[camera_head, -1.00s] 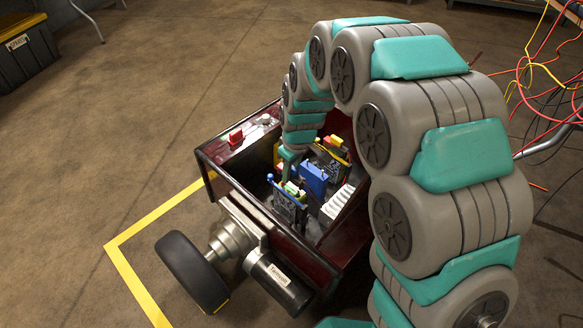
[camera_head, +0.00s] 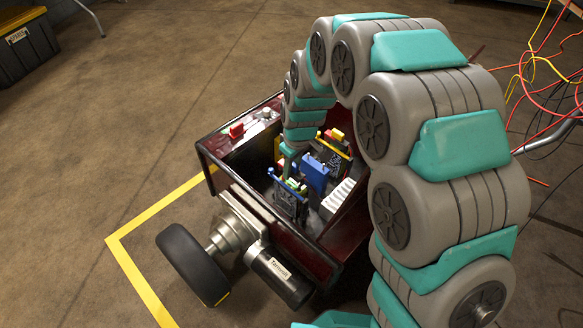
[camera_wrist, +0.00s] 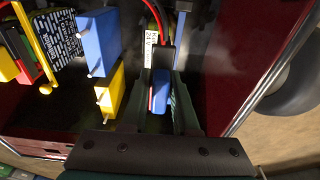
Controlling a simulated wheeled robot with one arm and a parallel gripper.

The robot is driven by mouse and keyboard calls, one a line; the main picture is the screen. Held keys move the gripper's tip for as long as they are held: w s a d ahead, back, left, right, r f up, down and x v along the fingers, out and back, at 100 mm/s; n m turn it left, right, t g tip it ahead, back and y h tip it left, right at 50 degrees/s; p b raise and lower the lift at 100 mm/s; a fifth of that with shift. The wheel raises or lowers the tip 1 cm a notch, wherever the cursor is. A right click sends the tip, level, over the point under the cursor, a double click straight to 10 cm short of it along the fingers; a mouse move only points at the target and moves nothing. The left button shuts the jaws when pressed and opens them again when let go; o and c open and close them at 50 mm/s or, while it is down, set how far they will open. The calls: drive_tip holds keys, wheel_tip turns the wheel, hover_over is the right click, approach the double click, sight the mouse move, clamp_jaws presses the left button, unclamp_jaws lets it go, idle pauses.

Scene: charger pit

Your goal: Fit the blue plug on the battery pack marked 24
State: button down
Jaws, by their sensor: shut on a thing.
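My gripper (camera_wrist: 163,105) is shut on the blue plug (camera_wrist: 160,92), which sits between its dark green fingers in the wrist view. Just beyond the plug is a battery pack (camera_wrist: 150,42) with a white label that reads 24 and a red lead above it. I cannot tell whether the plug touches the pack. In the head view my gripper (camera_head: 290,166) points down into the dark red open chassis (camera_head: 238,181), above a pack with a blue handle (camera_head: 287,188). The plug is hidden or too small there.
A larger blue block (camera_wrist: 98,42) and a yellow block (camera_wrist: 111,92) stand left of the gripper. Another pack (camera_wrist: 68,38) with a yellow handle is farther left. In the head view, a white ribbed part (camera_head: 337,197) lies right of the packs. The chassis walls enclose them.

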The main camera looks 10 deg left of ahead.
sight(294, 164)
drive_tip(key=shift+f, duration=1.5)
drive_tip(key=c, duration=0.6)
unclamp_jaws()
drive_tip(key=r, duration=0.5)
drive_tip(key=d+r, duration=0.1)
drive_tip(key=r, duration=0.2)
drive_tip(key=shift+s, duration=0.3)
drive_tip(key=shift+f, duration=0.1)
